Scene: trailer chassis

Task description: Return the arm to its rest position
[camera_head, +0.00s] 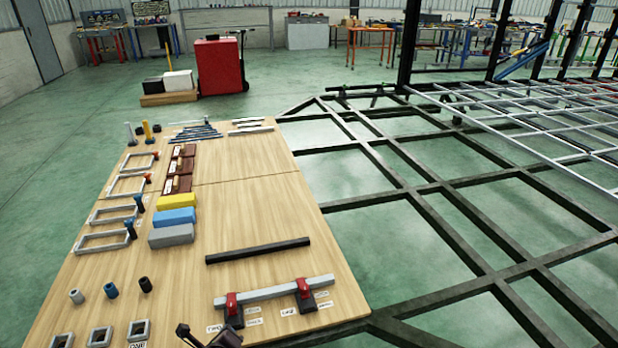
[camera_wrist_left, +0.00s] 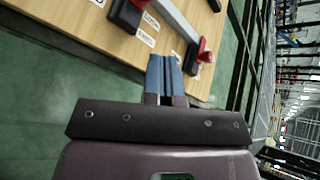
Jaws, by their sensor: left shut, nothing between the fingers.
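My left gripper (camera_wrist_left: 164,80) shows in the wrist view with its two blue fingers pressed together and nothing between them. It is over the near edge of the wooden table (camera_head: 250,185). A grey square bar (camera_head: 275,292) lies across two red-and-black clamps, the left one (camera_head: 232,308) and the right one (camera_head: 304,293), near the table's front. The bar (camera_wrist_left: 176,22) also shows beyond my fingertips in the wrist view, with a clamp at each side. A dark part at the bottom edge of the head view is cut off. My right gripper is not in view.
A black bar (camera_head: 258,250), coloured blocks (camera_head: 174,217), grey frames (camera_head: 104,240) and small tubes (camera_head: 111,290) lie on the table. A dark trailer chassis (camera_head: 440,190) stands close on the right. Green floor (camera_head: 60,140) is clear on the left.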

